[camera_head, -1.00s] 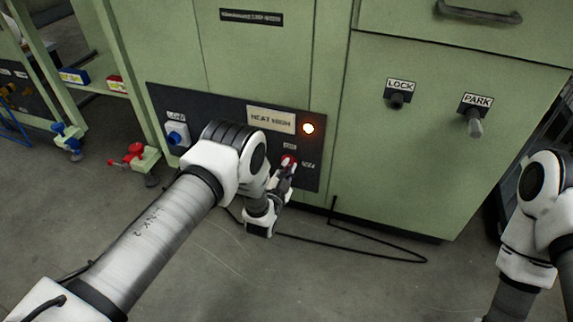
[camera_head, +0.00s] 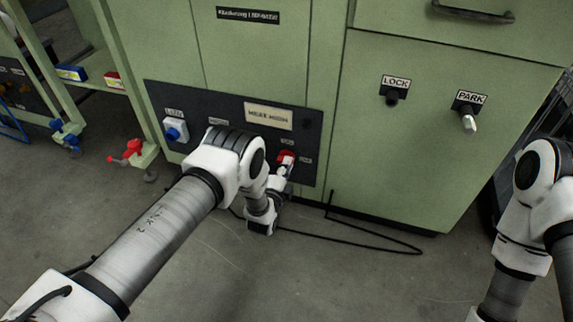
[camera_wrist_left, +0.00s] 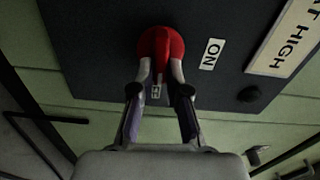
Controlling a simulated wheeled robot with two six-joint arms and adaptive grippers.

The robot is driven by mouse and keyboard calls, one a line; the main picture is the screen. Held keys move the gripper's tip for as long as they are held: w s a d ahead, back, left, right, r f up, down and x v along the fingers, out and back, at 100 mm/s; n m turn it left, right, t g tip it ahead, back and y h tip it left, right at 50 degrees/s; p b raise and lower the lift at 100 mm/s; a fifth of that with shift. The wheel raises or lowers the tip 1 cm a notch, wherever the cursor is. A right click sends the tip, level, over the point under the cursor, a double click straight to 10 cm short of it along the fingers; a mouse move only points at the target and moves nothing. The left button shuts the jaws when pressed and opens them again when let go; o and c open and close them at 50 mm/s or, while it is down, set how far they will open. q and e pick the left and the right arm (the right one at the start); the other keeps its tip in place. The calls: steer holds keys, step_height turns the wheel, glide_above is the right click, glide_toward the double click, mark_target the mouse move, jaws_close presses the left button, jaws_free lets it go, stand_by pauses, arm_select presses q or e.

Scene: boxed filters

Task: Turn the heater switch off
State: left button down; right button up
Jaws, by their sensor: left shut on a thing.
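The red heater switch (camera_head: 286,158) sits low on the dark control panel (camera_head: 160,94), under the plate with HEAT HIGH text (camera_head: 268,116). The round lamp (camera_head: 308,123) beside that plate is dark. My left gripper (camera_head: 281,173) is at the switch. In the left wrist view the gripper (camera_wrist_left: 160,82) is shut on the ridge of the red switch (camera_wrist_left: 160,46), one finger on each side. An ON label (camera_wrist_left: 211,54) is right of the switch there. A small label (camera_wrist_left: 156,92) shows between the fingers, too small to read. My right gripper is out of view.
A blue switch (camera_head: 175,130) is at the panel's left. The LOCK knob (camera_head: 391,98) and PARK knob (camera_head: 468,121) are on the green cabinet to the right. A red valve (camera_head: 131,149) stands at left. A black cable (camera_head: 350,240) lies on the floor.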

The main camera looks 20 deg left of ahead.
arm_select(q)
steer(key=shift+f+m, duration=0.1)
steer(key=shift+m, duration=0.4)
steer(key=c, duration=1.2)
jaws_free()
steer(key=shift+o, duration=0.2)
steer(key=shift+s, duration=0.1)
steer(key=s, duration=1.1)
steer(key=shift+s+a, duration=0.2)
steer(key=shift+s, duration=0.2)
